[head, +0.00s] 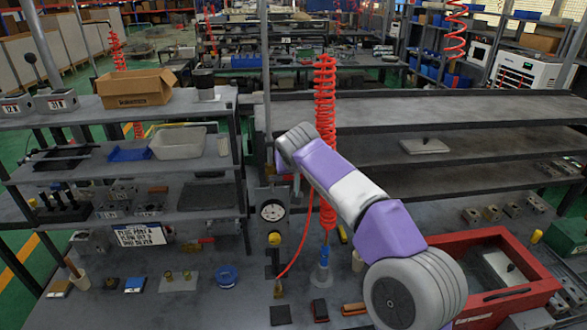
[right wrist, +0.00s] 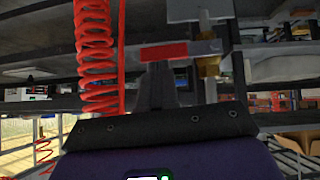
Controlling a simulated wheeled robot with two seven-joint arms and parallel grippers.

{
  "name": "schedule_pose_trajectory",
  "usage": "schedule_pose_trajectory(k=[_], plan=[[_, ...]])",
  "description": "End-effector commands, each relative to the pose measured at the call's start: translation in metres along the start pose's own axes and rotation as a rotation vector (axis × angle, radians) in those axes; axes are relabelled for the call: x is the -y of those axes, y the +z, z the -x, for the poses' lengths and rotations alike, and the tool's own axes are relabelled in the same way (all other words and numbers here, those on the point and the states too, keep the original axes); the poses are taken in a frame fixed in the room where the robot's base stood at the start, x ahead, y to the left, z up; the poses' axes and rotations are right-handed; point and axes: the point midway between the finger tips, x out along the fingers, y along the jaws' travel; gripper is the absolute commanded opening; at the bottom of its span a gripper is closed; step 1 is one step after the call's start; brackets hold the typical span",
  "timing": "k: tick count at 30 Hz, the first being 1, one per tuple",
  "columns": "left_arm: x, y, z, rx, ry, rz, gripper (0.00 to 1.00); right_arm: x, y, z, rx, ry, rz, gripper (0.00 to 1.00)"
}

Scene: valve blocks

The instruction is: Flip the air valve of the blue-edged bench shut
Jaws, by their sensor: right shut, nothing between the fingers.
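The air valve shows in the right wrist view as a brass body (right wrist: 208,67) on an upright pipe. Its lever, with a red sleeve (right wrist: 178,51), lies roughly level, across the pipe. My right gripper (right wrist: 157,72) has its fingers together, with the tips close to the red sleeve; I cannot tell whether they touch. In the head view my purple and white right arm reaches to the post above the round gauge (head: 272,211) and hides the valve and the gripper there. My left gripper is not in view. I cannot make out a blue edge on the bench.
A red coiled hose (head: 325,95) hangs beside my arm; it shows close by in the right wrist view (right wrist: 95,55). Left shelves hold a cardboard box (head: 135,88) and a pale bin (head: 178,143). A red toolbox (head: 465,245) stands right. The upper right shelf (head: 450,112) is bare.

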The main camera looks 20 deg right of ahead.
Motion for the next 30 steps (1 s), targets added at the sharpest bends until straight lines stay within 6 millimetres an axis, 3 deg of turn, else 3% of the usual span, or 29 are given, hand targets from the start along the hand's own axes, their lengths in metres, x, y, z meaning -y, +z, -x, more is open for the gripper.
schedule_pose_trajectory(k=[22, 30], plan=[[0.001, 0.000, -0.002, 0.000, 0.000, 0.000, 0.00, -0.003, 0.003, -0.003, 0.006, 0.006, 0.002, 0.00], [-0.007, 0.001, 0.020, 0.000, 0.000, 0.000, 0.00, -0.005, -0.015, 0.016, 0.002, 0.005, 0.001, 0.00]])
